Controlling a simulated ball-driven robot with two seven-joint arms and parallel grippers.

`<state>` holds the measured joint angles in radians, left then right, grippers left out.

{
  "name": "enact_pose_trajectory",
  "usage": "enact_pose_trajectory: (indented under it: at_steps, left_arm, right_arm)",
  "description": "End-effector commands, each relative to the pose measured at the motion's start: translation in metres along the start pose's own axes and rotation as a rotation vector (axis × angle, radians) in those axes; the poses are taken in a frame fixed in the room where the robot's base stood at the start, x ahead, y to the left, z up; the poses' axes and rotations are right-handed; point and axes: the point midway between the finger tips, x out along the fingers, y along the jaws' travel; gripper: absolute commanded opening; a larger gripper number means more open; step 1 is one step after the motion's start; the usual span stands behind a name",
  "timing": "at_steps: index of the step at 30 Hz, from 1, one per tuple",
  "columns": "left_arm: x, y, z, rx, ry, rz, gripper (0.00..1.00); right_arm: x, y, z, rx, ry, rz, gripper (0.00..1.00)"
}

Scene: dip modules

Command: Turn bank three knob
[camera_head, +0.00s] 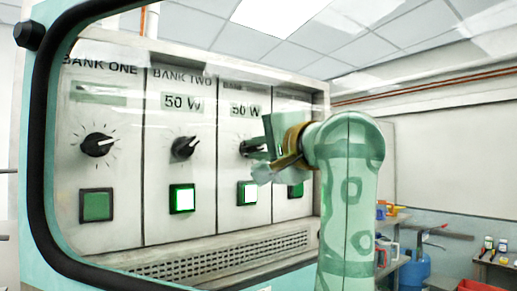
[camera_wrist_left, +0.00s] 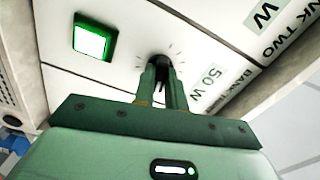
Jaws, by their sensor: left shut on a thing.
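The bank three knob (camera_head: 246,146) is a black dial on the third panel, partly hidden behind my left gripper (camera_head: 262,148). In the left wrist view the knob (camera_wrist_left: 159,60) sits between the two green fingertips of the left gripper (camera_wrist_left: 162,72), which are shut on it. Bank three's display (camera_head: 245,111) reads 50 W, and its green button (camera_head: 247,193) is lit. My right gripper is not in view.
The bank one knob (camera_head: 97,145) and bank two knob (camera_head: 184,148) are to the left. Bank two's display (camera_head: 181,101) reads 50 W; its button (camera_head: 182,198) is lit, and bank one's button (camera_head: 96,205) is dark. A black-edged frame (camera_head: 38,150) surrounds the panels' left side.

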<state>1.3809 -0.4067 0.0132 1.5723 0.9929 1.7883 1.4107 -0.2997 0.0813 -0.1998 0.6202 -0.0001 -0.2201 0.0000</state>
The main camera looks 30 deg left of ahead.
Motion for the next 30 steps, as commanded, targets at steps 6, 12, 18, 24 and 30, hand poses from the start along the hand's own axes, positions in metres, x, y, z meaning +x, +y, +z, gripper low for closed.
enact_pose_trajectory:
  at_steps: [6,12,18,24,30]
  left_arm:
    - [0.0003,0.0015,-0.0002,0.038,0.0,0.003,0.0]
    - [0.0003,0.0016,-0.0002,0.042,0.0,0.003,0.0]
    - [0.0004,0.0017,-0.0002,0.041,0.0,0.004,0.18]
    - [0.0002,0.0011,-0.0001,0.04,0.0,0.002,0.35]
    - [-0.0028,0.0008,0.0,0.039,0.0,0.001,0.35]
  right_arm:
    - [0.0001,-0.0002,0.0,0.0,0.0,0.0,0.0]
    - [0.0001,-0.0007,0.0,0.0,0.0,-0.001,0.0]
    - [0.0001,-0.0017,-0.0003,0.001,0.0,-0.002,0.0]
    - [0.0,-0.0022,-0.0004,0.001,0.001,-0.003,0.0]
    - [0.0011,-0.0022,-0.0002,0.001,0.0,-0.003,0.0]
